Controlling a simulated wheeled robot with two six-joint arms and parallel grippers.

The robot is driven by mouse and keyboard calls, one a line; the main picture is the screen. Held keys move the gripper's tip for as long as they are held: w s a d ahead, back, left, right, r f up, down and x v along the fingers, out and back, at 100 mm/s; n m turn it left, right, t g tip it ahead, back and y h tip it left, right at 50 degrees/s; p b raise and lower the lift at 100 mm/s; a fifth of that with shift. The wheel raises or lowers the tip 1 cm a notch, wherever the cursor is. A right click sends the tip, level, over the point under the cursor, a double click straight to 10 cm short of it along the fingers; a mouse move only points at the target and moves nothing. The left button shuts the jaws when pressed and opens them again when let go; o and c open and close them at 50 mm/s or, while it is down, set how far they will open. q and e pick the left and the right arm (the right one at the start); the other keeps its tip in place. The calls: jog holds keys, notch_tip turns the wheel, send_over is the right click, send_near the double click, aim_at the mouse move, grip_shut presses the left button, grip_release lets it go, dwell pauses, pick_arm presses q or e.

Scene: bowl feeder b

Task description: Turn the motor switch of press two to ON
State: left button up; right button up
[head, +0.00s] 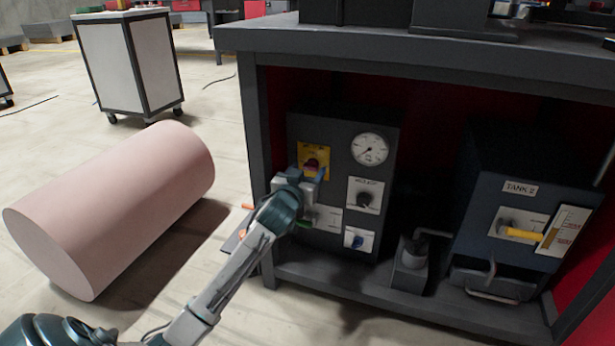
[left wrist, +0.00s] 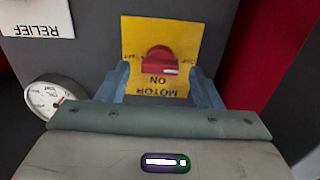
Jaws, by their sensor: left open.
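The motor switch is a red knob (left wrist: 160,60) on a yellow plate (left wrist: 184,30) marked MOTOR and ON, seen upside down in the left wrist view. A white mark shows on the knob's right side there. In the head view the yellow plate (head: 316,151) is at the upper left of a dark control box (head: 343,128), and the knob is partly hidden by my gripper. My left gripper (head: 310,174) is open in front of the plate. In the left wrist view its two blue fingers (left wrist: 160,78) stand either side of the knob, apart from it.
A pressure gauge (head: 370,149), a relief knob (head: 365,199) and a blue knob (head: 356,241) share the box. A TANK 2 unit (head: 483,185) stands to the right. The frame's post (head: 256,160) is close left of my gripper. A pink cylinder (head: 115,205) lies on the floor.

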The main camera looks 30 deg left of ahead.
pick_arm(q)
jog(key=shift+w, duration=0.3)
